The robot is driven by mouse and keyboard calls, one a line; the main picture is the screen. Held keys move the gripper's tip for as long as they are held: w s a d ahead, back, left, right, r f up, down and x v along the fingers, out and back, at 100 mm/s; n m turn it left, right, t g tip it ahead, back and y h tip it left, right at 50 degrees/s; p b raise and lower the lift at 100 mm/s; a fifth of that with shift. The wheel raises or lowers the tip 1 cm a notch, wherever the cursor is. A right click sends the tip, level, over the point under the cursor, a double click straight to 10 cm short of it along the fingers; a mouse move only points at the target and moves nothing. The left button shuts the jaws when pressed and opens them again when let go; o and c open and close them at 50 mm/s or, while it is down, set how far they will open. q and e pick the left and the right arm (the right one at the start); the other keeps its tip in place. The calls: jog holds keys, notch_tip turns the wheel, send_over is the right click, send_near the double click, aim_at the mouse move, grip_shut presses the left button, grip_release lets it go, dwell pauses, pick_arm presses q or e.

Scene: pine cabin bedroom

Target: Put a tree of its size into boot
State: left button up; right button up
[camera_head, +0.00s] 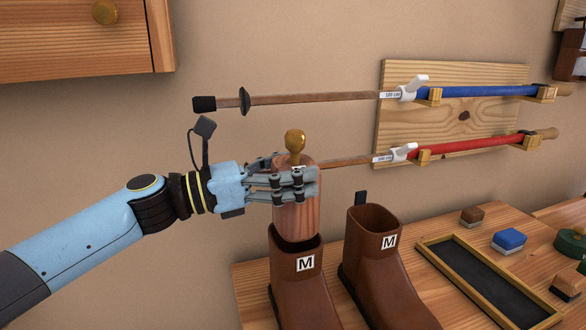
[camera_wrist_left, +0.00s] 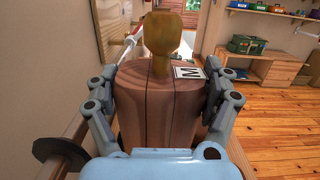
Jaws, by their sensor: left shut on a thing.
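A wooden boot tree (camera_head: 297,218) with a brass knob (camera_head: 295,141) is upright in my left gripper (camera_head: 292,185). In the left wrist view the tree (camera_wrist_left: 160,105) shows a white M label (camera_wrist_left: 189,72) on its top, and the fingers of my left gripper (camera_wrist_left: 160,100) close on both its sides. The tree's lower end is at the opening of the left brown boot (camera_head: 290,268), marked M; I cannot tell how far inside it is. A second brown boot (camera_head: 372,250), also marked M, stands open to the right. My right gripper is not in view.
The boots stand on a wooden bench (camera_head: 250,285). A shallow dark tray (camera_head: 430,262) and several brushes, including a blue one (camera_head: 509,239), lie to the right. Two poles, blue (camera_head: 470,91) and red (camera_head: 460,145), hang on the wall close behind the gripper.

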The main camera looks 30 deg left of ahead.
aim_at(293, 217)
pick_arm(q)
jog(key=shift+f, duration=0.1)
dwell(0.3)
jog(key=shift+f+b, duration=0.3)
jog(key=shift+b, duration=0.05)
jog(key=shift+f+b, duration=3.05)
jog(key=shift+f, duration=0.8)
jog(key=o, duration=1.3)
jog(key=shift+f, duration=0.1)
